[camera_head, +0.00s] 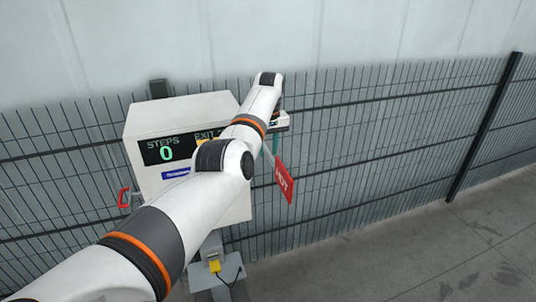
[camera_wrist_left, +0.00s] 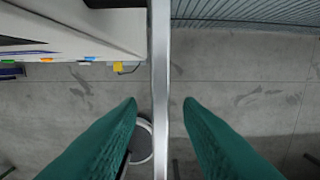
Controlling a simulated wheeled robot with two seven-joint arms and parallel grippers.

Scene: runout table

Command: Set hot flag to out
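The red flag (camera_head: 285,183) with white lettering that reads "HOT" hangs tilted at the right side of a white box (camera_head: 200,110). A pale rod shows just left of the flag, below my wrist. My left arm reaches across the box, and my left gripper (camera_head: 275,142) is mostly hidden behind its own wrist, above the flag. In the left wrist view the teal fingers of the left gripper (camera_wrist_left: 160,102) are apart, with a grey metal bar (camera_wrist_left: 160,60) running between them. A gap shows on both sides of the bar. My right gripper is not in view.
The box carries a display (camera_head: 168,151) showing "STEPS 0" and a partly covered "EXIT". A red handle (camera_head: 124,197) is on its left side. A dark wire fence (camera_head: 380,140) stands behind. The concrete floor (camera_head: 440,260) at the right is clear.

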